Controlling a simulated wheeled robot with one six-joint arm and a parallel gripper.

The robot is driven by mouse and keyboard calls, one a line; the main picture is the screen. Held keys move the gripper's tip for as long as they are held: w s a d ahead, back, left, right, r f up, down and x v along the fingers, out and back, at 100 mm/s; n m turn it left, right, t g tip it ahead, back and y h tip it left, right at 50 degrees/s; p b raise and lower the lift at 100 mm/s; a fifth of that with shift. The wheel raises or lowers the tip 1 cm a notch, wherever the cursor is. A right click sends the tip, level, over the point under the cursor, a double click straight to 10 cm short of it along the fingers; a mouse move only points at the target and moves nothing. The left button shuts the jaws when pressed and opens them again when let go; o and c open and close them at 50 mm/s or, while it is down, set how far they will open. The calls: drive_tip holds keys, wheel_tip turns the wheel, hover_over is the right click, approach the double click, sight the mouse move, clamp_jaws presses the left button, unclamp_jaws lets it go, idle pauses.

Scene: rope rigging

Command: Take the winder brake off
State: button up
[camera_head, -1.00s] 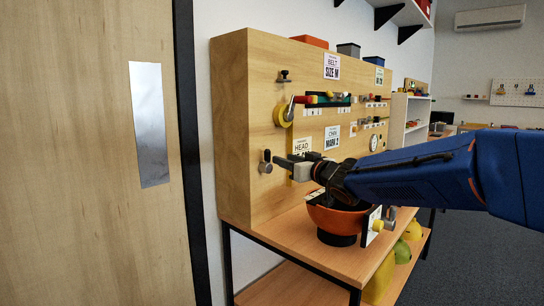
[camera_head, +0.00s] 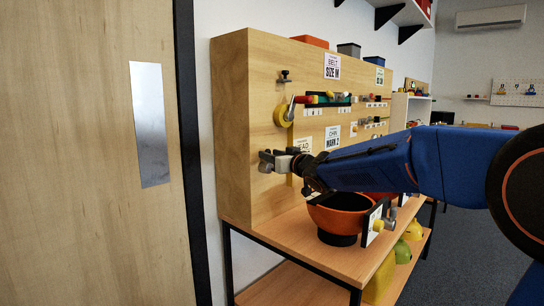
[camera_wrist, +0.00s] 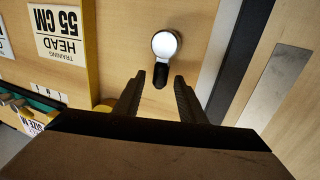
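A small lever (camera_wrist: 165,45) with a round silver hub and a short black handle sits on the wooden panel; I take it to be the winder brake, though no label on it is readable. In the wrist view the black handle (camera_wrist: 160,76) points toward my gripper (camera_wrist: 157,92). The two dark fingers are open, one on each side of the handle's tip, with gaps visible. In the head view my gripper (camera_head: 272,161) is at the panel's lower left and mostly hides the lever.
A yellow wheel (camera_head: 282,116) with a lever is above my gripper. A white HEAD label (camera_wrist: 60,35) is left of the lever in the wrist view. An orange bowl (camera_head: 338,219) stands on the shelf below my arm. A door (camera_head: 90,220) is at left.

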clamp_jaws()
drive_tip(key=shift+s+a+n, duration=0.1)
drive_tip(key=shift+n, duration=0.2)
drive_tip(key=n, duration=0.2)
drive_tip(key=s+a+f+n+y, duration=0.1)
drive_tip(key=n, duration=0.1)
drive_tip(key=s+n, duration=0.1)
drive_tip(key=n, duration=0.1)
drive_tip(key=shift+a+f+t+y, duration=0.2)
drive_tip(key=shift+a+t+y, duration=0.1)
drive_tip(key=shift+t, duration=0.1)
drive_tip(key=n, duration=0.1)
drive_tip(key=f+n+y, duration=0.1)
drive_tip(key=n, duration=0.1)
drive_tip(key=s+n, duration=0.1)
drive_tip(key=n, duration=0.1)
drive_tip(key=shift+a+f+y, duration=0.3)
drive_tip(key=shift+a, duration=0.1)
drive_tip(key=shift+s+a+f+n+g+y, duration=0.15)
drive_tip(key=shift+f+n+g+y, duration=0.15)
drive_tip(key=shift+n, duration=0.7)
drive_tip(key=shift+s+d+f+n+g+y, duration=0.1)
drive_tip(key=shift+f+n+g+y, duration=0.2)
drive_tip(key=shift+n, duration=0.7)
drive_tip(key=shift+a+f, duration=0.1)
drive_tip(key=shift+f, duration=0.05)
drive_tip(key=shift+o, duration=0.3)
unclamp_jaws()
